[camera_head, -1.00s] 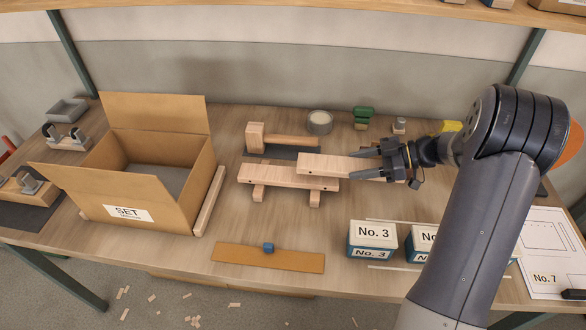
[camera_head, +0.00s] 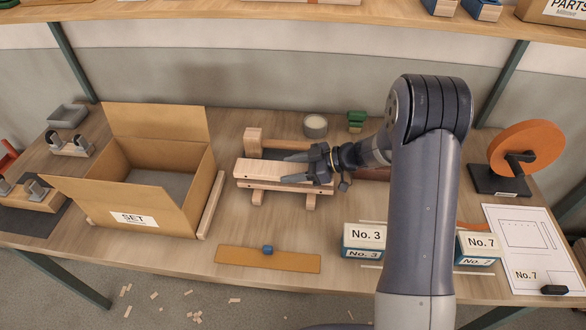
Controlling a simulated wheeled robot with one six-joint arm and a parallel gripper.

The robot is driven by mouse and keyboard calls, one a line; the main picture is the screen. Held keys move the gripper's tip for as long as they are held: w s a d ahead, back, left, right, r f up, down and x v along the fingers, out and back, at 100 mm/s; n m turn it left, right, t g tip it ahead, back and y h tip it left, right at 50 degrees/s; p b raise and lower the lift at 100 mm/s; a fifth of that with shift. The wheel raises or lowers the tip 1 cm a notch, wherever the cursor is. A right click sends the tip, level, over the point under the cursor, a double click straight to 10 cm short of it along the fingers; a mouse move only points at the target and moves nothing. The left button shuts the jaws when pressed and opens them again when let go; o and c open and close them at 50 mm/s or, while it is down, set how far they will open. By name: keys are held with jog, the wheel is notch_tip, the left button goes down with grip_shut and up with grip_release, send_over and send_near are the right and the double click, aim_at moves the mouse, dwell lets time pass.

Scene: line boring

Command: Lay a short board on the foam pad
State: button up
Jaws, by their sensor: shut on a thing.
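My gripper (camera_head: 285,168) is shut on a short pale wooden board (camera_head: 256,169) with small dark holes in its edge. One finger is on its far side and one on its near side. The held board is level over another pale board (camera_head: 318,188), which rests on two small wooden blocks; I cannot tell if the two boards touch. A flat grey pad (camera_head: 165,183) lines the floor of the open cardboard box marked SET (camera_head: 112,190), to the left. It looks bare, and the box's front wall hides part of it.
A wooden piece with an upright block (camera_head: 254,141) lies behind the boards. A brown strip with a blue knob (camera_head: 230,256) lies in front. A wooden bar (camera_head: 211,203) stands along the box's right side. Boxes marked No. 3 (camera_head: 363,240) and No. 7 (camera_head: 478,247) are at right.

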jog(key=shift+w+d+f+b, duration=0.1)
jog(key=shift+d+f+b, duration=0.05)
jog(key=shift+f+b, duration=0.7)
jog(key=shift+f+b, duration=0.3)
jog(key=shift+b, duration=0.1)
jog(key=o, duration=1)
jog(key=shift+r, duration=0.1)
jog(key=shift+o, duration=0.2)
jog(key=p, duration=0.3)
jog(key=shift+r+p, duration=0.3)
